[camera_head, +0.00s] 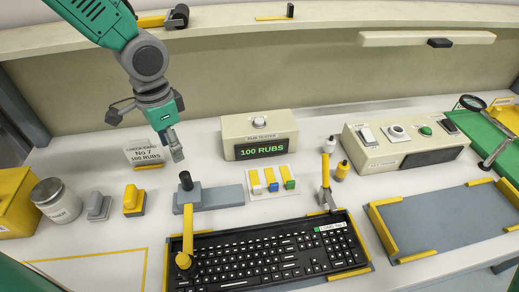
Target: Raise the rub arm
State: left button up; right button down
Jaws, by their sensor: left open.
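The rub arm (188,228) looks like the yellow bar running forward from a grey block (221,196) with a black-topped post. Its yellow round end (183,261) is down at the left end of the black keyboard (270,252); I cannot tell whether it touches. My left gripper (175,152) is open and empty, above and behind the post, apart from the arm. The rub tester box (260,134) behind shows "100 RUBS" in green. My right gripper is not in view.
A jar (56,200) and two small blocks are at left. A pad of coloured buttons (272,181) lies behind the keyboard. A switch box (405,142) and empty grey tray (445,216) are at right.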

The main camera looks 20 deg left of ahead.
aim_at(187, 265)
jog(key=k, duration=1)
